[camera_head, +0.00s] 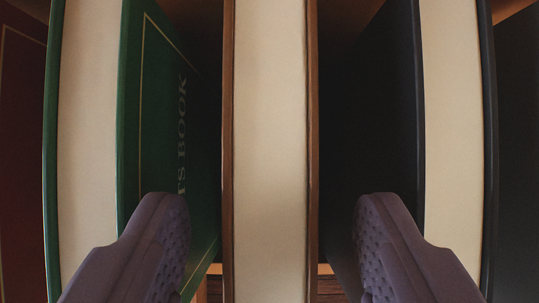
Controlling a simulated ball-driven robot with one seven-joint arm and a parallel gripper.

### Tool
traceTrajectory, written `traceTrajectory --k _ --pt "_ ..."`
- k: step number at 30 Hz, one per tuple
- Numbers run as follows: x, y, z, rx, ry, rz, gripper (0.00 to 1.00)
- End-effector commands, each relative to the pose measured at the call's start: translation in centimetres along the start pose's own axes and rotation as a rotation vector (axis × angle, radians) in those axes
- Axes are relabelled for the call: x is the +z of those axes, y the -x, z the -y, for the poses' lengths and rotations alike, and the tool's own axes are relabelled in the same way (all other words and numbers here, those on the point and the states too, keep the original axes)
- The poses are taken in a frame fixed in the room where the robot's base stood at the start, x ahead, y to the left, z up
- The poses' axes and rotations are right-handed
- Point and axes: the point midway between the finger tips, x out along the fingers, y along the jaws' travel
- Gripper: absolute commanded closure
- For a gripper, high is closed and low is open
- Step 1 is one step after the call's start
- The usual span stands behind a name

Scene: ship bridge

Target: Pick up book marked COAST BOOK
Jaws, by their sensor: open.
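My gripper (272,240) is open, with its two dark purple fingers low in the picture. Between the fingers stands an upright book with brown covers (313,140) and cream page edges (270,130) facing me. The fingers are apart from its covers as far as I can see, one in the gap on each side. No title shows on this book, so I cannot tell whether it is the COAST BOOK.
A green book (150,120) stands at left, its cover partly reading "TS BOOK". A black book (375,130) stands at right. A dark red cover (20,150) is at the far left and a dark surface (518,150) at the far right. Narrow gaps separate the books.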

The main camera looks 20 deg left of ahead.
Motion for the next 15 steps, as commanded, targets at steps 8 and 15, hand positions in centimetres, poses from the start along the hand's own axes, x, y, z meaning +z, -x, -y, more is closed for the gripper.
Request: traceTrajectory --k 8,15 --pt "0.0 -4.2 -0.1 0.0 -0.002 0.001 0.38" --pt "-0.1 -4.5 0.0 -0.001 0.0 -0.002 0.38"
